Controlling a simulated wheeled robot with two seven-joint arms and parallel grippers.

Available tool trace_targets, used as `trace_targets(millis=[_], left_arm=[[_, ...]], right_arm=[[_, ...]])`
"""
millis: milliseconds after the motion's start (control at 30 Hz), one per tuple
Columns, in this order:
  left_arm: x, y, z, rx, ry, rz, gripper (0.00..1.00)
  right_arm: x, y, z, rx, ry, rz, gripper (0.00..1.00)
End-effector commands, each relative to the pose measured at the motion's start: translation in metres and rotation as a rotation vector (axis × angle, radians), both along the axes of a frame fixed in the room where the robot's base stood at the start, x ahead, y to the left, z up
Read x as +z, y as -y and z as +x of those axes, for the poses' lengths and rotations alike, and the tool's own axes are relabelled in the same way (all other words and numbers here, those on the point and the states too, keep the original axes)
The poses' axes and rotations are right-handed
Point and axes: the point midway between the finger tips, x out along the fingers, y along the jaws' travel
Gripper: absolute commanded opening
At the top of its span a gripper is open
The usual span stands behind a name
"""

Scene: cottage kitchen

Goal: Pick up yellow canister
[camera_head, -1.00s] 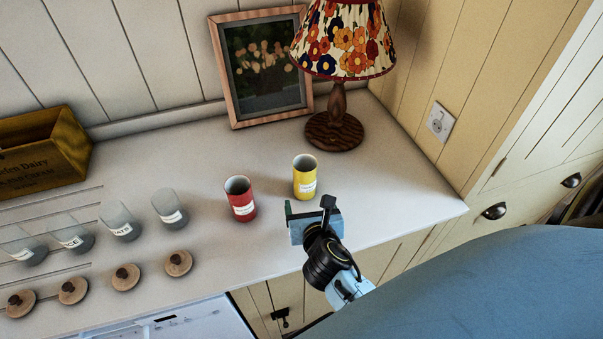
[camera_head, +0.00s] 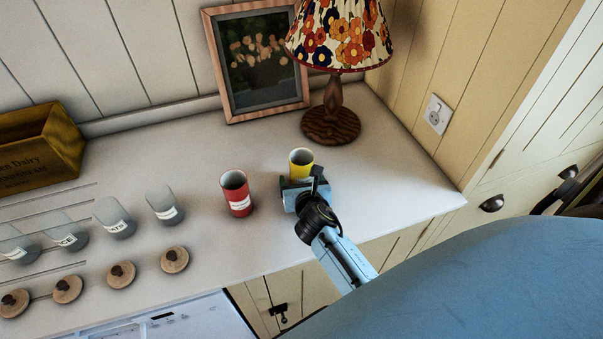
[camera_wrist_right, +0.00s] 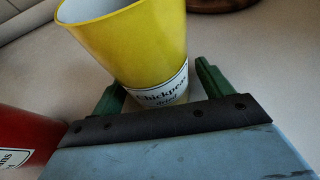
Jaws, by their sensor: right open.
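The yellow canister (camera_head: 300,159) stands upright on the countertop, and my right gripper hides its lower part in the head view. In the right wrist view the yellow canister (camera_wrist_right: 132,40) shows its open top and a white label reading "Chickpeas". My right gripper (camera_head: 299,186) is open at the canister's near side. In the right wrist view the green fingers of the gripper (camera_wrist_right: 160,92) lie on either side of the canister's lower part. I cannot tell whether they touch it. My left gripper is not in view.
A red canister (camera_head: 236,194) stands close to the left of the gripper and also shows in the right wrist view (camera_wrist_right: 22,140). A lamp (camera_head: 331,118) and a picture frame (camera_head: 219,75) stand behind. Glass jars (camera_head: 163,204) and wooden lids (camera_head: 175,260) are further left. Countertop (camera_head: 400,190) on the right is clear.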

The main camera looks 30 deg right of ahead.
Motion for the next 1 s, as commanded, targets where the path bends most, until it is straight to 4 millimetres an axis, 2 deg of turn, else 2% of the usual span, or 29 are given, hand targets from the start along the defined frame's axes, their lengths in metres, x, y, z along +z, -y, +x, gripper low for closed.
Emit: trace_targets(millis=[67, 433, 733, 1000], left_arm=[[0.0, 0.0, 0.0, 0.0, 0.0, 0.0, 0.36], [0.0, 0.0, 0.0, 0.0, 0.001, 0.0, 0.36], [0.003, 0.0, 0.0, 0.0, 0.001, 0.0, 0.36], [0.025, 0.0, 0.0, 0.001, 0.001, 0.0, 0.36]], right_arm=[[0.0, 0.0, 0.0, 0.0, 0.0, 0.0, 0.75], [0.0, 0.0, 0.0, 0.0, 0.0, 0.0, 0.26], [0.008, 0.0, 0.0, 0.0, 0.004, -0.002, 0.25], [0.06, 0.0, 0.0, 0.003, 0.006, -0.004, 0.25]])
